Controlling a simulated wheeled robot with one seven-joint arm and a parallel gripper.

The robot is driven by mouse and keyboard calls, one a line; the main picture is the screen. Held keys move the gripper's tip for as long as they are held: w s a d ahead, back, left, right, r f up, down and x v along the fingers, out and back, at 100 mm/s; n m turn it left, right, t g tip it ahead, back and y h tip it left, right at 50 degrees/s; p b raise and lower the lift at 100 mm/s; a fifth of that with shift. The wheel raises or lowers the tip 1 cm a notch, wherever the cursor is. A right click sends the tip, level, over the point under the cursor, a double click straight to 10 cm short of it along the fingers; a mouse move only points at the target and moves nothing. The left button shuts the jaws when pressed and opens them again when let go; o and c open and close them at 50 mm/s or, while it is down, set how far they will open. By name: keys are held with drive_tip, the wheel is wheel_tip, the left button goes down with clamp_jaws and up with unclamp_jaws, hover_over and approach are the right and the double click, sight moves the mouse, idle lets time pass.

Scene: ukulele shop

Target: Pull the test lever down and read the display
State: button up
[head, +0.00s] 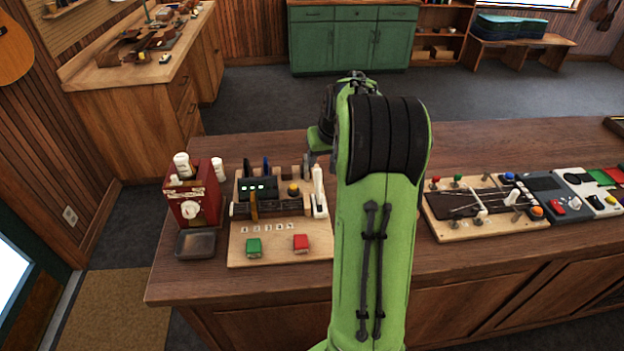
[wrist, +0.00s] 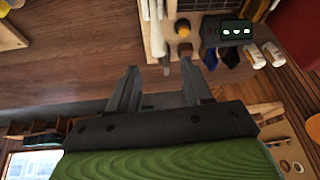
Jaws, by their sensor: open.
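A wooden test board (head: 243,247) lies on the counter, left of my green arm. A white upright lever (head: 318,188) stands at the board's right side and also shows in the wrist view (wrist: 156,32). I cannot tell for sure that it is the test lever. My gripper (wrist: 160,70) is open and empty, its fingertips near the lever's end, with no clear contact.
The board also has a green button (head: 254,247), a red button (head: 301,242) and an orange knob (head: 294,189). A red box (head: 190,203) and grey tray (head: 196,244) stand left. Another board (head: 455,231) is right of my arm. Bare counter (head: 230,283) lies in front.

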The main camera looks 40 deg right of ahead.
sight(316, 179)
drive_tip(key=x, duration=1.2)
drive_tip(key=shift+d+f, duration=0.25)
drive_tip(key=shift+f, duration=0.15)
clamp_jaws()
